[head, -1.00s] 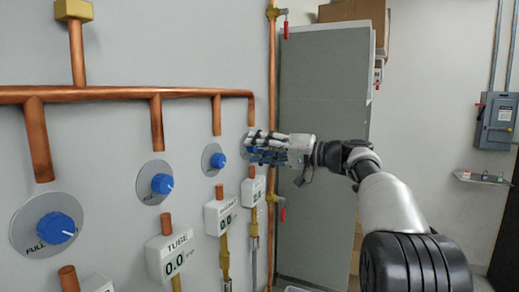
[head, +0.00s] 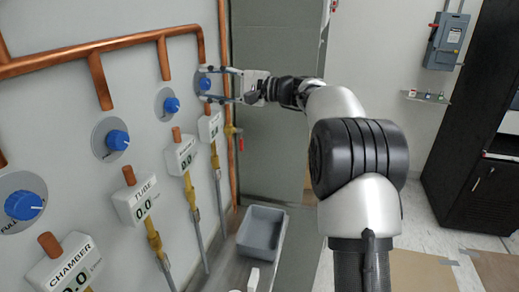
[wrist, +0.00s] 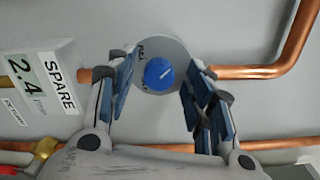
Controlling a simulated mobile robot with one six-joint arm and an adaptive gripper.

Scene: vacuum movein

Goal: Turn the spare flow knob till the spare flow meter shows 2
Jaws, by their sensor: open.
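The spare flow knob is a blue round knob (wrist: 159,73) on a grey dial plate (wrist: 176,49), with a white pointer line aimed up and right in the wrist view. In the head view this knob (head: 204,83) is the farthest in the row. The spare flow meter (wrist: 42,88) is a white box labelled SPARE, and its display reads 2.4. It also shows in the head view (head: 210,127), too small to read. My gripper (wrist: 160,68) is open, with one finger on each side of the knob and visible gaps between. It holds nothing; my gripper (head: 215,84) also shows in the head view.
Other blue knobs (head: 171,105) (head: 117,140) and meters labelled TUBE (head: 136,205) and CHAMBER (head: 66,272) line the wall nearer me. Copper pipes (head: 110,51) run above them. A grey bin (head: 262,233) stands below. A grey cabinet (head: 275,150) is behind my gripper.

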